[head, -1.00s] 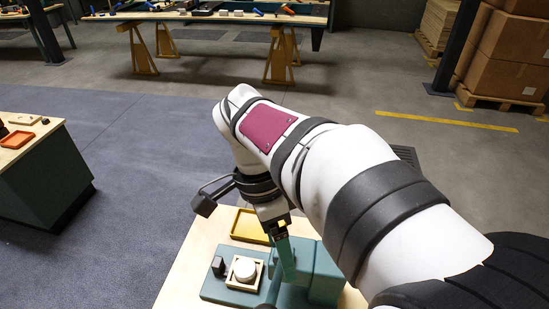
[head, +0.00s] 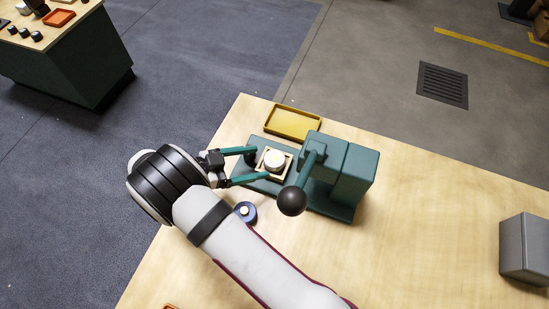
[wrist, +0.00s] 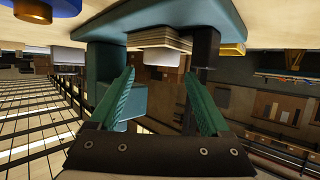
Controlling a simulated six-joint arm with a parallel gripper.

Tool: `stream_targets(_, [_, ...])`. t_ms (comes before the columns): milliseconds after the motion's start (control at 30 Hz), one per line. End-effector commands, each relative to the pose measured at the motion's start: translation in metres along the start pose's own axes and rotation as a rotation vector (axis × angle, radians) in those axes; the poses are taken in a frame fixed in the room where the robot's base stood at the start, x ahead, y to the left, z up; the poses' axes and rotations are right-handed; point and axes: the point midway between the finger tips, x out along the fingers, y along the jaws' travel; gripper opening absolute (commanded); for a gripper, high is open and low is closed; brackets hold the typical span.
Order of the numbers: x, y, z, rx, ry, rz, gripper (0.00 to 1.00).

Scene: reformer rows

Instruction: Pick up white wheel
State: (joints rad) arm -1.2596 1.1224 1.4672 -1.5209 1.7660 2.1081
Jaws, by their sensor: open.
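The white wheel (head: 274,158) sits on a small square wooden holder (head: 264,172) on the green base of a press. My gripper (head: 259,162) is open and empty. It comes from the left, its two teal fingers spread and pointing at the wheel, with the tips close to the holder's left side. In the wrist view, which is upside down, the wheel (wrist: 158,57) shows beyond the open fingers, roughly between them, against the layered wooden holder (wrist: 160,40). Contact between fingers and wheel cannot be made out.
The green press (head: 345,172) stands just right of the wheel, with a lever ending in a black ball (head: 292,201). A yellow tray (head: 293,123) lies behind. A blue round piece (head: 245,212) is in front. A grey box (head: 525,248) stands far right. The table between is clear.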

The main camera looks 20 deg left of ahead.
Motion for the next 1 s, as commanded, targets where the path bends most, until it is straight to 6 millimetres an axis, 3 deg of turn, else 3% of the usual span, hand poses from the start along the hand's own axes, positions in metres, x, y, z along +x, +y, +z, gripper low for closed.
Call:
stream_targets(200, [0.042,-0.001,0.001,-0.001,0.000,0.004,0.81])
stream_targets(467, [0.049,-0.001,0.001,0.000,-0.001,0.001,0.81])
stream_targets(900, [0.049,-0.001,0.001,0.000,-0.001,0.001,0.07])
stream_targets(1000, [0.049,-0.001,0.001,0.000,-0.001,0.001,0.07])
